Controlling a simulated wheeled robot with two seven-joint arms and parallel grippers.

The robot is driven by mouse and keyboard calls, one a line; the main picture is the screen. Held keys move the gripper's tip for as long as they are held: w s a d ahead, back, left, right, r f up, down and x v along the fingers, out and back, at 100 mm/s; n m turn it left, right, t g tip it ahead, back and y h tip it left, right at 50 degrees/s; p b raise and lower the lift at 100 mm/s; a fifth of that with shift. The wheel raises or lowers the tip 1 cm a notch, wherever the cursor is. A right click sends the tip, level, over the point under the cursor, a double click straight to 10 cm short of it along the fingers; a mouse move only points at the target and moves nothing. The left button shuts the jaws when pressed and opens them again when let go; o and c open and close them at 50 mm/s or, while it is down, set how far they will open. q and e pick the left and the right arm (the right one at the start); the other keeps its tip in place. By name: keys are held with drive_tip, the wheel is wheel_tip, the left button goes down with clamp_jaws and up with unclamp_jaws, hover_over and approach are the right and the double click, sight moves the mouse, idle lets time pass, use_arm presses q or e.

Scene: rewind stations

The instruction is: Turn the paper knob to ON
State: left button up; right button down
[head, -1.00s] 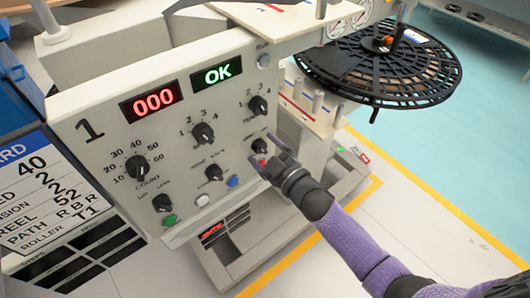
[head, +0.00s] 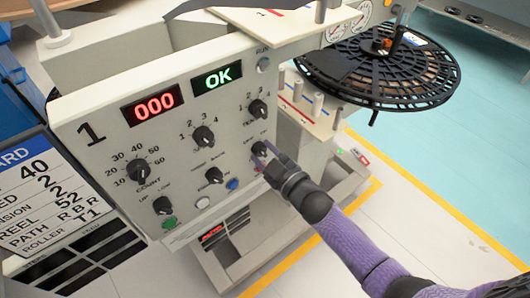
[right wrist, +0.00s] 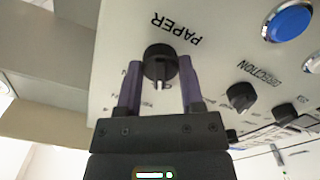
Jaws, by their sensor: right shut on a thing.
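The paper knob (head: 259,149) is a small black dial at the lower right of the white panel marked 1. The small lettering around the knob is partly covered and hard to read. My left gripper is not in view.
The panel (head: 110,150) carries other dials, including the count knob (head: 138,171) and direction knob (head: 214,175). A blue button (head: 232,184) and a white button (head: 203,203) sit close by. A black reel (head: 390,70) stands at the upper right. Displays read 000 and OK.

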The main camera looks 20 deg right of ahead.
drive_tip(key=m+p, duration=0.1)
drive_tip(key=m, duration=0.3)
drive_tip(key=m+p, duration=0.1)
drive_tip(key=m, duration=0.4)
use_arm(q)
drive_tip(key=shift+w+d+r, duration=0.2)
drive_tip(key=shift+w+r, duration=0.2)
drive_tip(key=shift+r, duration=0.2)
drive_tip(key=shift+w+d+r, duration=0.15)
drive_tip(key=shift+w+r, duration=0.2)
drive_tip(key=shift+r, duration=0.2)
use_arm(e)
drive_tip(key=shift+f+m, duration=0.1)
drive_tip(key=shift+m, duration=0.8)
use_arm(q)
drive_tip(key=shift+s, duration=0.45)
use_arm(e)
drive_tip(key=shift+m, duration=0.3)
drive_tip(key=shift+c, duration=1.8)
unclamp_jaws()
drive_tip(key=shift+o, duration=0.7)
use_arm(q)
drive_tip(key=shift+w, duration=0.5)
